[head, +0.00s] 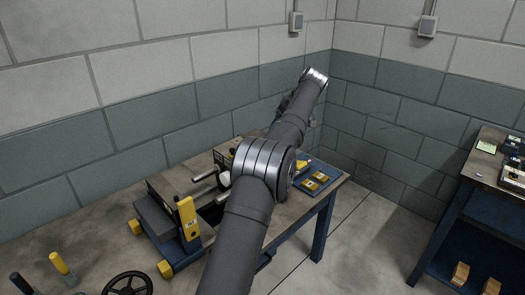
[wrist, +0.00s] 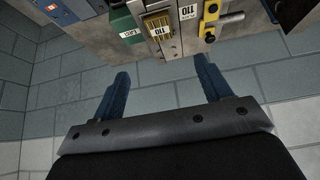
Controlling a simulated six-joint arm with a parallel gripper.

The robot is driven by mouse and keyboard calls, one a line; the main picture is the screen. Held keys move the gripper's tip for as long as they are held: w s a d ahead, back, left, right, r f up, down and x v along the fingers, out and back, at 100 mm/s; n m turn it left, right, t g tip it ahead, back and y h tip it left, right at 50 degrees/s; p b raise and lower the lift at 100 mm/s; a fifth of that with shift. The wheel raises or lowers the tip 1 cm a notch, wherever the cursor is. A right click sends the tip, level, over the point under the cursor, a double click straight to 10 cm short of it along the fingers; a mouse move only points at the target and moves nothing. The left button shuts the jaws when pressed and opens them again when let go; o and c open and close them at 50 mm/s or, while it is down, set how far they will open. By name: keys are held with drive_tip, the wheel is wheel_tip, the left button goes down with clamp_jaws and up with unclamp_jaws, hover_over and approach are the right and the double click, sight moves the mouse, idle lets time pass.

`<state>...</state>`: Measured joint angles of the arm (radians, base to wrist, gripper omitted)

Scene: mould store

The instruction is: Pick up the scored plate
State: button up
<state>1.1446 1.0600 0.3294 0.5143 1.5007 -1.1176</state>
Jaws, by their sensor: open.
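I cannot tell for sure which thing is the scored plate. In the wrist view a brass-coloured piece with ridged lines (wrist: 158,24) and a white label stands at the top, between a green block (wrist: 124,31) and a grey metal part (wrist: 189,22). My gripper (wrist: 158,82) is open and empty in the wrist view, its two blue fingers wide apart. The ridged piece lies beyond the fingertips, apart from them. In the head view my arm hides much of the bench, and I cannot make out the gripper clearly.
The bench (head: 315,209) carries a blue tray with yellow pieces (head: 318,182) at its right end. A blue trolley with a yellow upright (head: 188,217) stands at the left. Another bench (head: 486,175) is at far right. Block walls close the corner behind.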

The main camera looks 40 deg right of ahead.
drive_tip(key=x, duration=1.6)
drive_tip(key=shift+w+f, duration=0.1)
drive_tip(key=shift+f, duration=0.15)
drive_tip(key=c, duration=1.4)
